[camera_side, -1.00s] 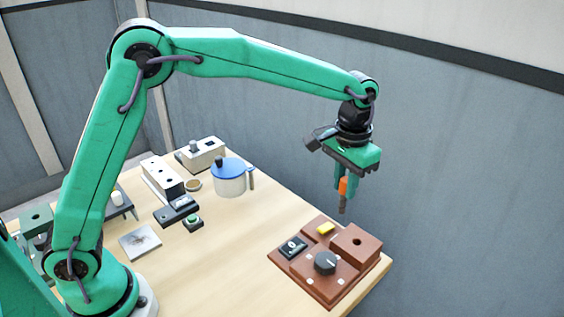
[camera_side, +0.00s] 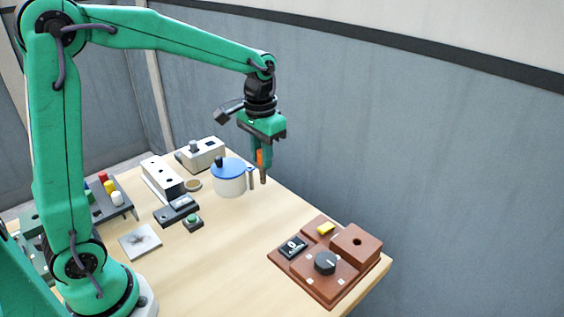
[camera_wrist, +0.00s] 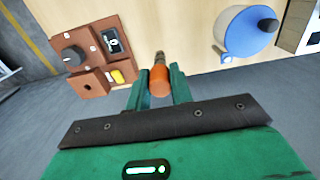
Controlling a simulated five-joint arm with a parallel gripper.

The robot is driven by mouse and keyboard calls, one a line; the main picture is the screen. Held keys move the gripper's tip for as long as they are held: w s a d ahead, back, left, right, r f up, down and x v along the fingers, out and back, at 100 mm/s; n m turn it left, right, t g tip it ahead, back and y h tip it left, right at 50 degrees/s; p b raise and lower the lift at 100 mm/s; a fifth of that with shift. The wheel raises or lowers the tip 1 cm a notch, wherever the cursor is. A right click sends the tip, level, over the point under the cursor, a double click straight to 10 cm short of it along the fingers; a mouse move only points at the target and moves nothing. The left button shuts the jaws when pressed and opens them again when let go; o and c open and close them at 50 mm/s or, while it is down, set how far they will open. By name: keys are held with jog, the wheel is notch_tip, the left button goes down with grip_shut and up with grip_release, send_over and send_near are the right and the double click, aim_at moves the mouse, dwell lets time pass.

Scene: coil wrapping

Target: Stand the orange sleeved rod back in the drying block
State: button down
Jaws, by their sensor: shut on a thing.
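My gripper (camera_side: 260,158) is shut on the orange sleeved rod (camera_side: 261,159), which hangs upright with its bare brownish end down. In the wrist view the orange sleeve (camera_wrist: 160,80) sits between my two green fingers (camera_wrist: 162,90). The rod is in the air just right of the blue-lidded pot, apart from the table as far as I can tell.
The blue-lidded pot (camera_side: 229,181) with a side handle stands near the rod. A white box with a knob (camera_side: 201,154) is behind it. A brown station with dial and holed block (camera_side: 326,263) is at front right. A rack with coloured caps (camera_side: 112,203) is at left.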

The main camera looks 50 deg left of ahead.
jog(key=w+a+f+n, duration=0.15)
jog(key=w+a, duration=0.25)
jog(key=a, duration=0.5)
jog(key=w+a+r+n, duration=0.1)
jog(key=w+a+n, duration=0.15)
jog(key=a, duration=0.65)
jog(key=a+f+n, duration=0.1)
jog(key=a+f, duration=0.2)
jog(key=a, duration=0.5)
jog(key=a+f+n, duration=0.1)
jog(key=a+f, duration=0.1)
jog(key=a, duration=0.7)
jog(key=shift+s+f+n, duration=0.2)
jog(key=shift+f+n, duration=0.2)
jog(key=shift+f, duration=0.1)
jog(key=shift+f, duration=2.55)
jog(key=shift+d+f, duration=0.1)
jog(key=shift+f, duration=0.65)
